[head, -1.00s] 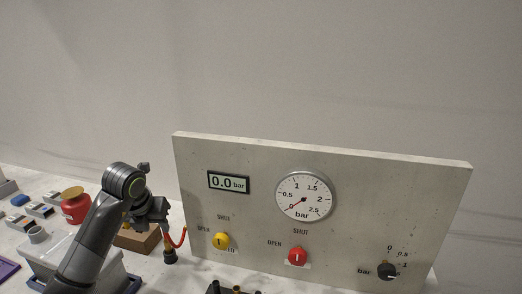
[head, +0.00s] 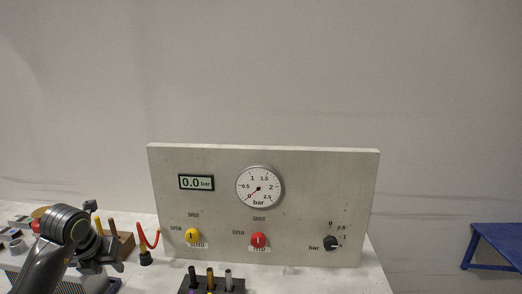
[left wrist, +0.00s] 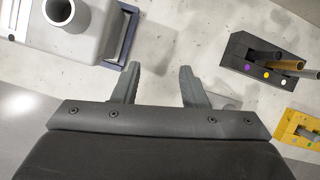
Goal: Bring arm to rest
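My left arm comes in at the lower left of the head view, bent, with its left gripper (head: 112,262) low in front of the panel's left side. In the left wrist view the two fingers of the left gripper (left wrist: 158,85) stand apart with nothing between them, above the pale table top (left wrist: 165,50). The upright panel (head: 300,200) carries a display reading 0.0 bar (head: 196,183), a round gauge (head: 260,188) with its needle near 0, a yellow knob (head: 192,235), a red knob (head: 258,240) and a black knob (head: 331,243). My right gripper shows in neither view.
A dark block with several pegs (head: 212,288) stands before the panel; the left wrist view shows a similar block (left wrist: 262,58). A grey box (left wrist: 85,22) lies near the left finger, and a yellow piece (left wrist: 300,128) at right. A blue stand (head: 494,246) is at far right.

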